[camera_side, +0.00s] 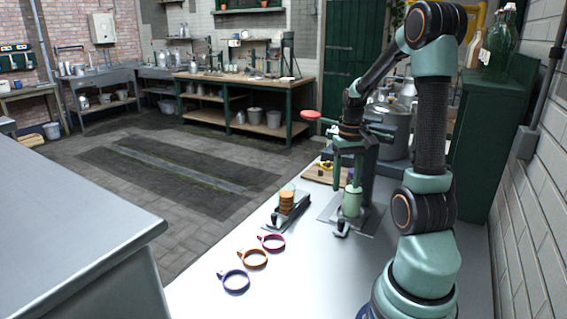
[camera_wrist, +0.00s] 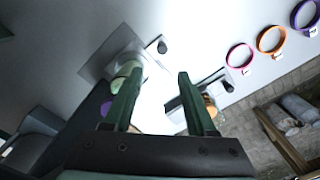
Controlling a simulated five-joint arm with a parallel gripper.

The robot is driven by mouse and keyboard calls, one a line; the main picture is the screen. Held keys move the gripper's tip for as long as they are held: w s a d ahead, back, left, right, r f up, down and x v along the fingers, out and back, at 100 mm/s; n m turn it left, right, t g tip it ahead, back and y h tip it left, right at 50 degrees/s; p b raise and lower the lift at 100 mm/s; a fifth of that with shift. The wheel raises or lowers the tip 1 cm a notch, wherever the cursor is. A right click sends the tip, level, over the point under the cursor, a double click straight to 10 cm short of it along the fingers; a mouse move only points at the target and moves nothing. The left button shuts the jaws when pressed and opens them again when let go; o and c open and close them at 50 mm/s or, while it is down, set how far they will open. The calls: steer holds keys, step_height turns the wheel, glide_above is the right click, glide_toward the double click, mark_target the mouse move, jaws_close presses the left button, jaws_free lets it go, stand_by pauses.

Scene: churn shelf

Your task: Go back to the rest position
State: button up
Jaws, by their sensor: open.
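My gripper (camera_wrist: 158,82) is open in the wrist view. Its two dark green fingers are apart, with nothing between them but bright tabletop behind. In the side view my gripper (camera_side: 353,160) points down over the table, close to a dark green stand; the two overlap, so their gap cannot be told. A light green cylinder (camera_side: 351,202) stands upright on a grey plate below. In the wrist view the light green cylinder (camera_wrist: 124,72) is partly hidden behind the left finger.
A red disc (camera_side: 311,114) juts out left. A green cabinet and brick wall bound the right.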

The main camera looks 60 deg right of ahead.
steer(key=shift+r, duration=0.45)
steer(key=w+a+r+n+t, duration=0.2)
steer(key=a+r+n, duration=0.1)
steer(key=a, duration=0.6)
steer(key=w+a+r+n+t, duration=0.1)
steer(key=w+a+r+n, duration=0.1)
steer(key=a, duration=0.7)
steer(key=w+a+r+n+t, duration=0.2)
steer(key=a+r+n, duration=0.2)
steer(key=a, duration=0.5)
steer(key=shift+w+a+r+t, duration=0.2)
steer(key=shift+w+a+t, duration=0.05)
steer(key=shift+a+t, duration=0.1)
